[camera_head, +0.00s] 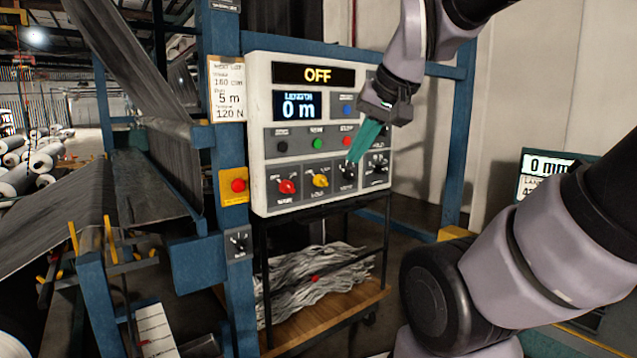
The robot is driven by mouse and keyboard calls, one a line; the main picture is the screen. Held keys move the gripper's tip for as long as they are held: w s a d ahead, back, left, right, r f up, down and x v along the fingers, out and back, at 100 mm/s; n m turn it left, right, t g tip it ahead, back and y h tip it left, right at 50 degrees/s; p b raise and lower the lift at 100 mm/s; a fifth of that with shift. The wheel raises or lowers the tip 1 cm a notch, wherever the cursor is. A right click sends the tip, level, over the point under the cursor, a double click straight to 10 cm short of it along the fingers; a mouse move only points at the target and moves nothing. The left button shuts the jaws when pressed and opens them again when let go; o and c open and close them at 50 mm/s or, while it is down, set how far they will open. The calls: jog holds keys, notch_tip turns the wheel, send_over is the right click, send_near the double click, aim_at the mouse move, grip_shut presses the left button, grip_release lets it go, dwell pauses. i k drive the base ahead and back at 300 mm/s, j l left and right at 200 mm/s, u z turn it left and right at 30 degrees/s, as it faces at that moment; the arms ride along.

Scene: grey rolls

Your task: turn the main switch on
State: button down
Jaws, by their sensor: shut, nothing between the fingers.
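The control panel (258,155) is a pale box with a black display (314,74) reading OFF. A red rotary knob (287,187) sits at its lower left; the small label under it looks like MAIN. Its pointer direction is too small to tell. My gripper (356,157) is shut and empty, with teal fingers pointing down and left. Its tips are in front of the panel's lower right, over or near a black knob (347,170), to the right of and above the red knob. I cannot tell whether they touch the panel.
A yellow knob (320,181) sits between the red and black knobs. A row of small buttons and a blue screen (297,106) reading 0 m are above. A red emergency button (239,186) is on the blue post at left. A wooden cart (325,318) stands below.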

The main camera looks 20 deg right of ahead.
aim_at(285, 186)
jog(key=j, duration=0.6)
jog(key=k+j, duration=0.15)
jog(key=j, duration=0.5)
